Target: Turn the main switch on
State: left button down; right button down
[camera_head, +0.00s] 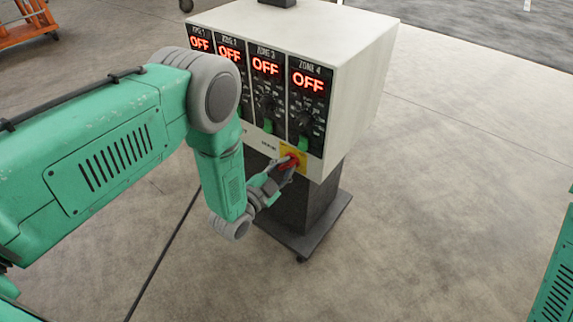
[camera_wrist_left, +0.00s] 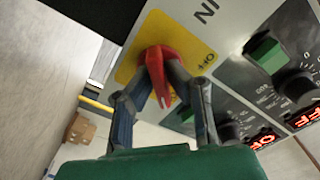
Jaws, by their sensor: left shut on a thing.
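The main switch is a red rotary handle (camera_head: 289,160) on a yellow plate (camera_head: 297,153) at the lower front corner of a white control box (camera_head: 345,70). My left gripper (camera_head: 279,169) reaches it from the left and is shut on the handle. In the left wrist view the red handle (camera_wrist_left: 157,72) sits between the two fingers (camera_wrist_left: 163,100), against the yellow plate (camera_wrist_left: 190,32), where "OFF" is printed. The four zone displays (camera_head: 266,71) read OFF. The fingers hide part of the handle. My right gripper is not in view.
The box stands on a dark pedestal (camera_head: 310,205) with a wheeled base plate (camera_head: 325,228). A dark cable (camera_head: 165,250) runs along the floor at left. An orange cart (camera_head: 25,28) stands at the back left. The floor at right is clear.

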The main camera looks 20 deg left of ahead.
pick_arm(q)
jog(key=shift+s+d, duration=0.1)
dwell(0.4)
jog(key=c, duration=1.6)
grip_release()
jog(key=v, duration=1.2)
